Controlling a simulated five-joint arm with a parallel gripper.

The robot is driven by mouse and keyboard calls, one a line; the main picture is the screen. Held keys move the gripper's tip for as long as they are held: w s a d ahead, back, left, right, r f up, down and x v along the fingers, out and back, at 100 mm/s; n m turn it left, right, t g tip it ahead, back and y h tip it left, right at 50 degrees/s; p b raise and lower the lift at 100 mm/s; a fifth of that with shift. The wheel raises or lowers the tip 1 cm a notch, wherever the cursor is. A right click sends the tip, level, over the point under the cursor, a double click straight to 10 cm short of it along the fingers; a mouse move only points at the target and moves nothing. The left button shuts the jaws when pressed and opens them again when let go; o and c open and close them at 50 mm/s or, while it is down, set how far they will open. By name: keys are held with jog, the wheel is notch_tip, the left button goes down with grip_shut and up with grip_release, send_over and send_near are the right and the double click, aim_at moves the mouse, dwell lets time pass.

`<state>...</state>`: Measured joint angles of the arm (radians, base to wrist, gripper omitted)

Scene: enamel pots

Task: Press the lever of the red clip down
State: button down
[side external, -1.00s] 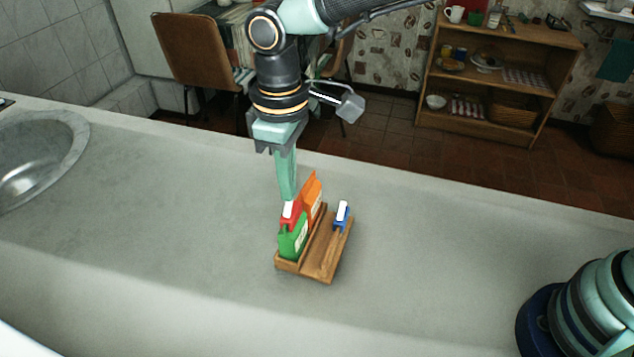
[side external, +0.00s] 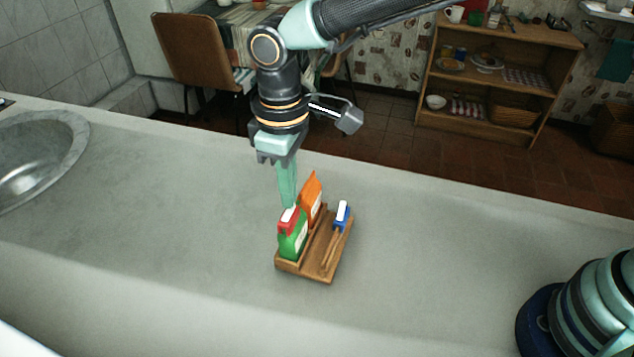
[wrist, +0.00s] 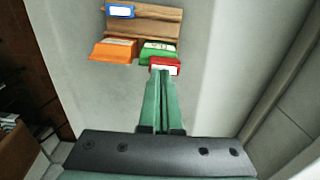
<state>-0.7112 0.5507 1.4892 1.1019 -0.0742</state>
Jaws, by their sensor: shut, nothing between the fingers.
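The red clip (side external: 291,225) with its white-faced lever (side external: 288,214) sits on top of the green packet (side external: 292,243), in the wooden tray (side external: 315,272). The clip also shows in the wrist view (wrist: 158,63), at the edge of the green packet. My gripper (side external: 288,207) is shut and empty, pointing down, with its tips at the lever. In the wrist view the closed fingers (wrist: 162,74) reach the clip's white face and cover part of it. The lever lies low against the clip. Whether the fingertips press on it or only meet it is hard to tell.
An orange packet (side external: 312,195) stands behind the green one. A blue clip (side external: 342,215) with a white face is at the tray's right side, near thin wooden sticks (side external: 331,250). The grey counter (side external: 180,230) around the tray is clear; a sink (side external: 40,150) is at left.

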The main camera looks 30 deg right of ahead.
notch_tip(320, 180, up, 7)
dwell(1.1)
jog(key=d+r+m+t+y, duration=0.1)
jog(key=d+r+m, duration=0.15)
jog(key=d, duration=0.55)
jog(key=d+r+m+t, duration=0.1)
jog(key=d+r+m, duration=0.15)
jog(key=d, duration=0.55)
jog(key=s+d+m+t, duration=0.1)
jog(key=s+d+m, duration=0.1)
jog(key=d, duration=0.5)
jog(key=s+d+f+m+t+h, duration=0.1)
jog(key=s+d+m+t, duration=0.1)
jog(key=s+d, duration=0.3)
jog(key=d, duration=0.3)
jog(key=shift+s+f+t, duration=0.15)
jog(key=shift+s+t, duration=0.1)
jog(key=shift+t, duration=0.05)
